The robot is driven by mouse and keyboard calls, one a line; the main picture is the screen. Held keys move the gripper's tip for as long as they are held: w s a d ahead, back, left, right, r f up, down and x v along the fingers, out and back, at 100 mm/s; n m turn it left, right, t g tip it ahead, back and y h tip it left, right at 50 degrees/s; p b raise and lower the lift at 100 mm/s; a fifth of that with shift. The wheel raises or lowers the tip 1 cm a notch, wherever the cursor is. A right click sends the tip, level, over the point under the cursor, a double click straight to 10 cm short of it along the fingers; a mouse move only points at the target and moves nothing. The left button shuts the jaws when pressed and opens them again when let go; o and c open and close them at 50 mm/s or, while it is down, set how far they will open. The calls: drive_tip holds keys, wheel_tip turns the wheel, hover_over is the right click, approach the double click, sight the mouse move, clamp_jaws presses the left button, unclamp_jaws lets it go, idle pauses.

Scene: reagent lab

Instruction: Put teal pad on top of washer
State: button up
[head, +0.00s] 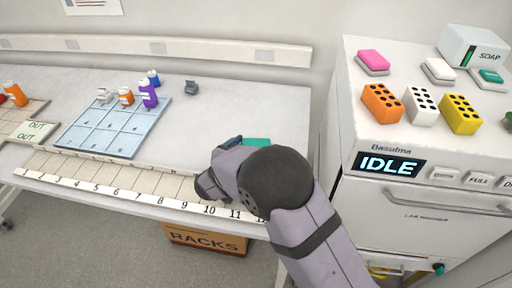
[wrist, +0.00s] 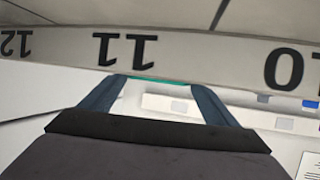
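The teal pad (head: 256,142) shows in the head view as a flat patch just beyond my gripper's wrist, over the table behind numbers 11 and 12; the wrist hides part of it. In the wrist view, its thin teal edge (wrist: 160,80) spans the gap between my two blue-grey fingertips. My gripper (wrist: 158,88) has its fingers apart around the pad; whether they press on it I cannot tell. One finger shows in the head view beside the pad. The washer (head: 425,175) is the white machine at right, with an IDLE display.
The washer top holds orange, white and yellow holed blocks (head: 421,104), pink, white and teal pieces on dishes, and a soap box (head: 474,48). A numbered strip (head: 140,196) runs along the table front. A blue tray (head: 110,138) with small bottles stands left.

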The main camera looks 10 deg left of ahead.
drive_tip(key=shift+c, duration=0.4)
wheel_tip(320, 180, up, 13)
drive_tip(key=p, duration=0.2)
idle(0.5)
drive_tip(key=shift+f, duration=0.1)
idle(0.6)
